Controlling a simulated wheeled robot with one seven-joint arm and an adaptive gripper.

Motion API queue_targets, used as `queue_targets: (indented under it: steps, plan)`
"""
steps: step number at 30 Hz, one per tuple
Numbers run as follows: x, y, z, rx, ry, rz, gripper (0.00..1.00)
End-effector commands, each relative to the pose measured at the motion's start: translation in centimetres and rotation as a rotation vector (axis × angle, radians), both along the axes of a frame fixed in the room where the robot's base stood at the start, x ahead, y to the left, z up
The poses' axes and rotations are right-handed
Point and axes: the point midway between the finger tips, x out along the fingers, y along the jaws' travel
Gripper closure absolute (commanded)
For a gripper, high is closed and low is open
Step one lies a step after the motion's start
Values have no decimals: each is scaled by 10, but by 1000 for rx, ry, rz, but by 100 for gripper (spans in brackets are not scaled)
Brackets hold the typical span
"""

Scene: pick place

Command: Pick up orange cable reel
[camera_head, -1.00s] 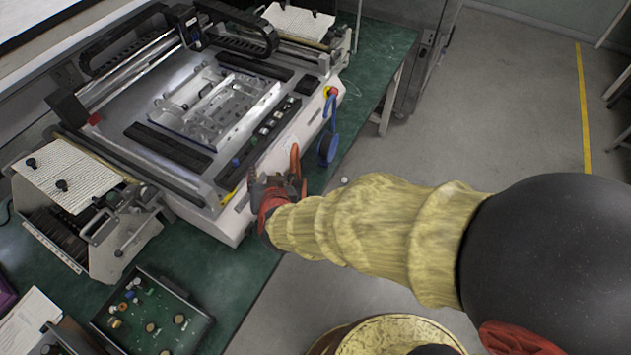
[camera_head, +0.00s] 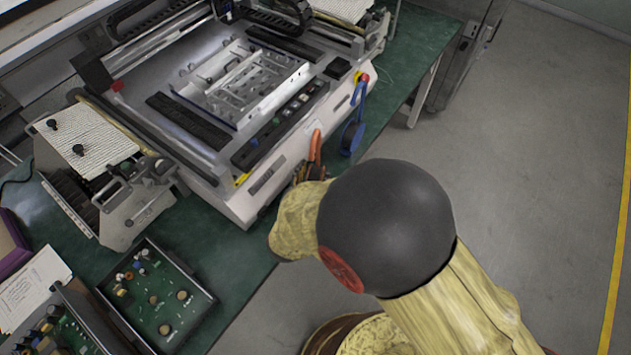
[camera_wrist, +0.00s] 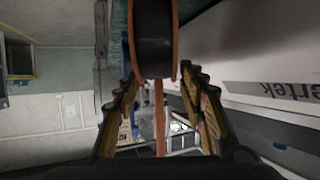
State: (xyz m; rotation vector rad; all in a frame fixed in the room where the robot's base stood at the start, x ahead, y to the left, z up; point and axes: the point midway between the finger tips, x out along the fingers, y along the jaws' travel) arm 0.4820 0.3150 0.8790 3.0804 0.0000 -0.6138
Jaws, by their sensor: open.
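The orange cable reel (camera_wrist: 153,38) has orange flanges and a black core. It fills the top middle of the wrist view, cut off by the upper edge. In the head view its orange part (camera_head: 315,147) shows at the front of the white machine, partly hidden behind my arm. My gripper (camera_wrist: 159,74) is open, with one finger on each side of the reel's lower end in the picture. I cannot tell whether the fingers touch it. In the head view my gripper is mostly hidden by my arm.
The white machine (camera_head: 268,176) stands close to the reel on the green table (camera_head: 232,262). A blue reel (camera_head: 353,135) hangs or stands just right of the orange one. A circuit-board box (camera_head: 158,300) is at the front left. Grey floor lies open to the right.

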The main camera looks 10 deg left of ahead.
Motion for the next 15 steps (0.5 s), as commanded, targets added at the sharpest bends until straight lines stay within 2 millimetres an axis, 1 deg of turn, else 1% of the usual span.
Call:
queue_targets:
  steps: [4,9,12,15]
  plan:
    - [10,-1,-6,1,-1,-1,59]
    - [32,-4,-19,1,0,-3,59]
    - [43,-4,-22,1,-1,-1,59]
    - [48,-3,-24,0,0,0,59]
